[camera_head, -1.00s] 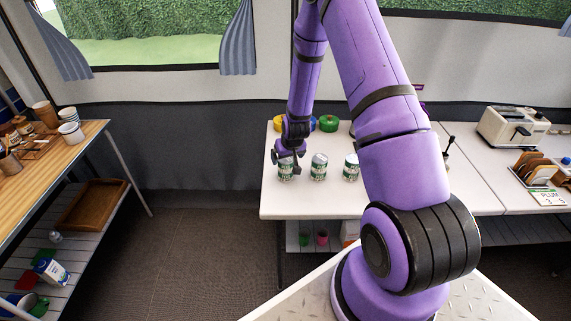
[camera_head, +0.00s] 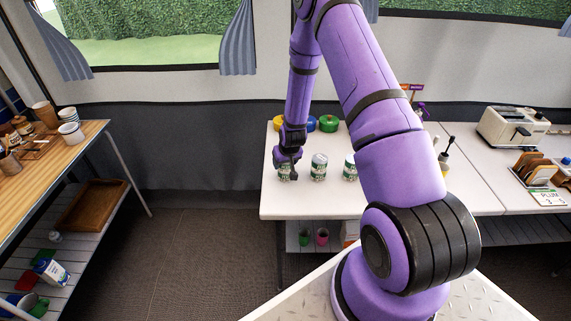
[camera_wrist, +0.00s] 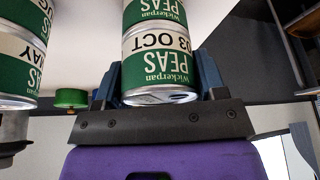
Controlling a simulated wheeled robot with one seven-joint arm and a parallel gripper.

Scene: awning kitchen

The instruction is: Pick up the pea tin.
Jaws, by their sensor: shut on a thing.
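My gripper (camera_head: 287,157) is shut on the leftmost of three green and white tins on the white table. The held tin (camera_head: 284,173) looks upright, with its upper part hidden by the gripper. In the wrist view, the held tin (camera_wrist: 160,70) sits between the dark blue fingers. Its label reads PEAS and 03 OCT, upside down in the picture. More green PEAS label shows beyond it at the top edge. The middle tin (camera_head: 319,167) and right tin (camera_head: 350,168) stand apart to its right. A PEAS tin marked MAY (camera_wrist: 22,55) shows at left in the wrist view.
Yellow, blue and green round things (camera_head: 328,123) lie behind the tins. A toaster (camera_head: 512,127) and a rack (camera_head: 540,172) stand on the right table. A wooden table (camera_head: 60,150) with cups is at left. Open floor (camera_head: 200,250) lies between.

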